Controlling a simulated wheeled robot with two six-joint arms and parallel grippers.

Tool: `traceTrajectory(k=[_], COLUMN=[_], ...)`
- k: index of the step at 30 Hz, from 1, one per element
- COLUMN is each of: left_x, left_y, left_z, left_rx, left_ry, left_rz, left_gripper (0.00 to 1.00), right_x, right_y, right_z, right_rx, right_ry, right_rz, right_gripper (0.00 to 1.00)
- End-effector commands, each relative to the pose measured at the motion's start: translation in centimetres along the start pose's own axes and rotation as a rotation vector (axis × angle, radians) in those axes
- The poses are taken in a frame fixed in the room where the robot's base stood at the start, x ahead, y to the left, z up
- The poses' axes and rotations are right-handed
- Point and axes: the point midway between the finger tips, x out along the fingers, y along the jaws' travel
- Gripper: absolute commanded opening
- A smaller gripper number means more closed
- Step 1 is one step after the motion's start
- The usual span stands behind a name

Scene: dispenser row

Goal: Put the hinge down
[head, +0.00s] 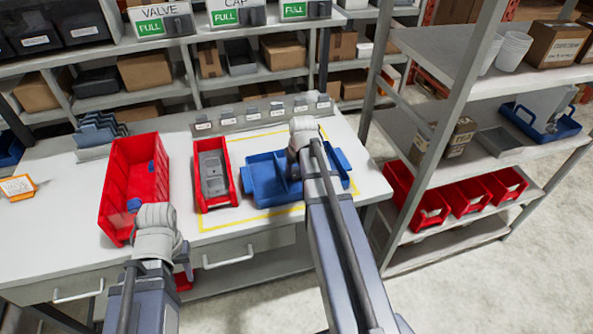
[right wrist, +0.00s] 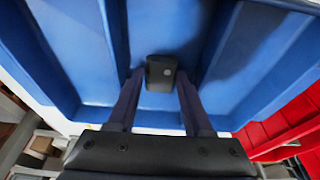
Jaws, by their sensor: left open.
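The hinge (right wrist: 160,73) is a small dark block with a light round spot, seen in the right wrist view between the tips of my right gripper (right wrist: 160,80). The gripper is shut on it, over a compartment of the blue divided tray (head: 264,178). I cannot tell whether the hinge touches the tray floor.
A narrow red bin (head: 215,200) with a grey insert stands between the long red bin and the tray. Yellow tape (head: 222,222) marks the white table. A row of labelled holders (head: 262,114) lines the back. Metal shelving (head: 470,75) stands close at right.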

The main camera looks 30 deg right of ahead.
Motion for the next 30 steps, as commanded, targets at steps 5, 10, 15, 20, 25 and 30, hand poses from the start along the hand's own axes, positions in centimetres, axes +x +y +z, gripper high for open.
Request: traceTrajectory(k=[5,10,15,20,25,30], left_x=[0.0,0.0,-0.2,-1.0,-2.8,-5.3], left_y=[0.0,0.0,0.0,-0.1,-0.3,-0.5], left_z=[0.0,0.0,0.0,0.1,0.2,0.3], left_rx=[0.000,0.000,0.000,0.000,0.000,0.000], left_ry=[0.000,0.000,0.000,0.000,0.000,0.000], left_rz=[0.000,0.000,0.000,0.000,0.000,0.000], left_gripper=[0.44,0.44,0.44,0.44,0.44,0.44], right_x=[0.0,0.0,-0.2,-1.0,-2.9,-5.5], right_y=[0.0,0.0,0.0,0.0,0.0,0.0], right_z=[0.0,0.0,-0.1,-0.1,-0.2,-0.2], right_rx=[0.000,0.000,0.000,0.000,0.000,0.000], right_ry=[0.000,0.000,0.000,0.000,0.000,0.000], right_rz=[0.000,0.000,0.000,0.000,0.000,0.000], right_gripper=[0.72,0.74,0.74,0.74,0.74,0.74])
